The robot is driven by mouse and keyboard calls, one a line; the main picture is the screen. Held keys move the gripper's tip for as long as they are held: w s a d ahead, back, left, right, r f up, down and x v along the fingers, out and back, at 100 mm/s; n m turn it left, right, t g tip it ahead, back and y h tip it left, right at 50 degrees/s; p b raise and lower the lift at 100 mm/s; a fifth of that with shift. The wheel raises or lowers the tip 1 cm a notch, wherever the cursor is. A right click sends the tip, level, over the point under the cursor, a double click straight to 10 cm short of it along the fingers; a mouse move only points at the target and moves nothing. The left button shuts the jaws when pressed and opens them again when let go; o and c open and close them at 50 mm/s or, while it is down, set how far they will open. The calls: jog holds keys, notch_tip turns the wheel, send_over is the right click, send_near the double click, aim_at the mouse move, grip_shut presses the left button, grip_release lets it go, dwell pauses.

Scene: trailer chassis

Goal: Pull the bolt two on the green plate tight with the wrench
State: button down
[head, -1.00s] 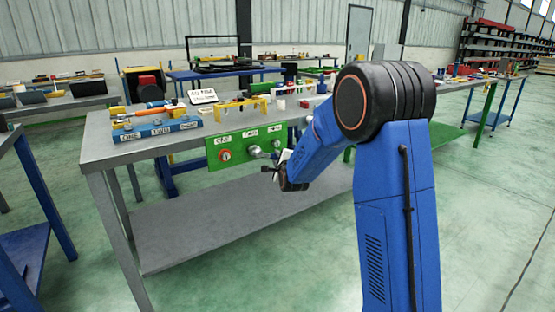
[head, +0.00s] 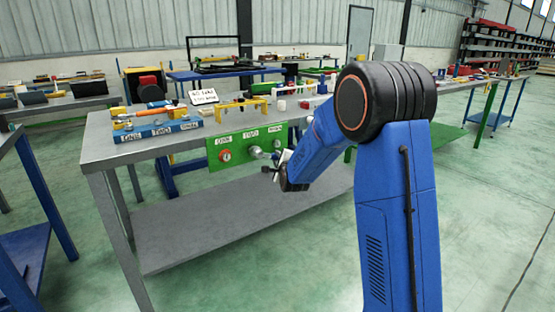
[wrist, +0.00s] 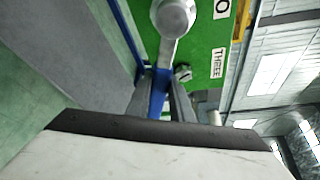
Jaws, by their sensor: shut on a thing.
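The green plate (head: 215,163) hangs on the bench's front edge, with bolts labelled one, two and three. Bolt two (head: 255,152) is the middle one. In the wrist view the wrench's round grey head (wrist: 173,16) covers the spot of bolt two, so the fit around it is hidden. The wrench's blue handle (wrist: 158,92) lies between the fingers of my gripper (wrist: 163,85), which is shut on it. In the head view my gripper (head: 279,172) is just right of and below bolt two. Bolt three (wrist: 183,73) shows beside the wrench.
Bolt one (head: 225,156) is red. A blue labelled holder (head: 160,131) with tools stands on the grey bench top (head: 110,152). A yellow rack (head: 243,107) and a white sign (head: 203,97) stand behind the plate. A lower shelf (head: 200,232) lies under the bench.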

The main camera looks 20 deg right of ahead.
jog(key=c, duration=2.5)
grip_release()
jog(key=shift+w+a, duration=0.25)
jog(key=shift+w, duration=0.45)
jog(key=shift+c, duration=0.2)
grip_shut()
jog(key=shift+s+a+f+m+g, duration=0.1)
jog(key=shift+a+f+m+g, duration=0.2)
jog(key=shift+f+m, duration=0.35)
jog(key=shift+y, duration=0.3)
jog(key=shift+s+a+f+m+g, duration=0.1)
jog(key=shift+a+f+m+g, duration=0.3)
jog(key=shift+m, duration=0.35)
jog(key=shift+f, duration=0.15)
jog(key=shift+d, duration=0.1)
jog(key=shift+r, duration=0.2)
